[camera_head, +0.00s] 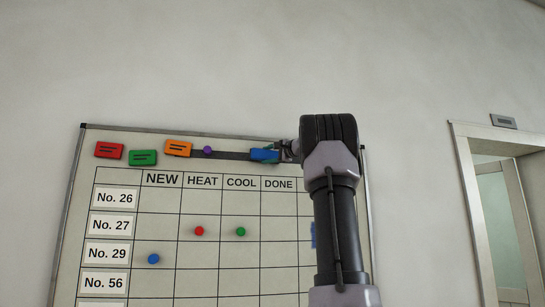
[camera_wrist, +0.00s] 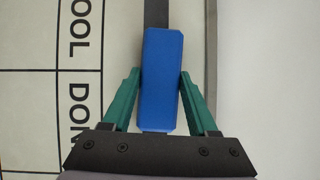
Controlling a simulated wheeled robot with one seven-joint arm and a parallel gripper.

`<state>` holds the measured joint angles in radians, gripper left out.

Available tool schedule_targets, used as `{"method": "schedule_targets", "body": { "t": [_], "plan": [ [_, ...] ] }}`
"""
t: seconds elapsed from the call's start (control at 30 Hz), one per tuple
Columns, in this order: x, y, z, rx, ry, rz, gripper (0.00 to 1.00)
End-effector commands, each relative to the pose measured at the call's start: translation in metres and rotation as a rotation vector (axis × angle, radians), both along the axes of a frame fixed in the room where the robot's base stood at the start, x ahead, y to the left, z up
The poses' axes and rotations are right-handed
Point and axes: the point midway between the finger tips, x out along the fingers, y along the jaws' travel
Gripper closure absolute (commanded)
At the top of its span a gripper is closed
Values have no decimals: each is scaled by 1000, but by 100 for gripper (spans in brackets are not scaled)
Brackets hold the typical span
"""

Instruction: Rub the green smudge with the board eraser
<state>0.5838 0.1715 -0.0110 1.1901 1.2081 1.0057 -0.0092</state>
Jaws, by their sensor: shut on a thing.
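A blue block, which looks like the board eraser (camera_head: 264,155), is at the top of the whiteboard at the right end of a dark strip. My gripper (camera_head: 279,152) is shut on it. In the wrist view the green fingers of my gripper (camera_wrist: 160,78) press on both long sides of the blue eraser (camera_wrist: 162,60), with the dark strip running behind it. I cannot tell whether the eraser touches the strip. No green smudge shows; my arm hides part of the board's right side.
The whiteboard (camera_head: 120,138) has a table with NEW, HEAT, COOL and DONE columns. Red (camera_head: 109,151), green (camera_head: 143,158) and orange (camera_head: 178,149) labels and a purple magnet (camera_head: 207,151) sit along its top. A blue patch (camera_head: 313,235) shows beside my arm. A doorway (camera_head: 497,210) stands right.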

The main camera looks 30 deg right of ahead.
Motion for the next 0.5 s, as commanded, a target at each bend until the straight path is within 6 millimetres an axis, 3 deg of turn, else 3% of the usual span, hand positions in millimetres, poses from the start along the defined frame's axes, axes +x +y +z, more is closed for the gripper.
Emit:
{"method": "schedule_targets", "body": {
  "t": [0.5],
  "plan": [
    [10, 29, -1, 0, 2, 1, 93]
  ]
}}
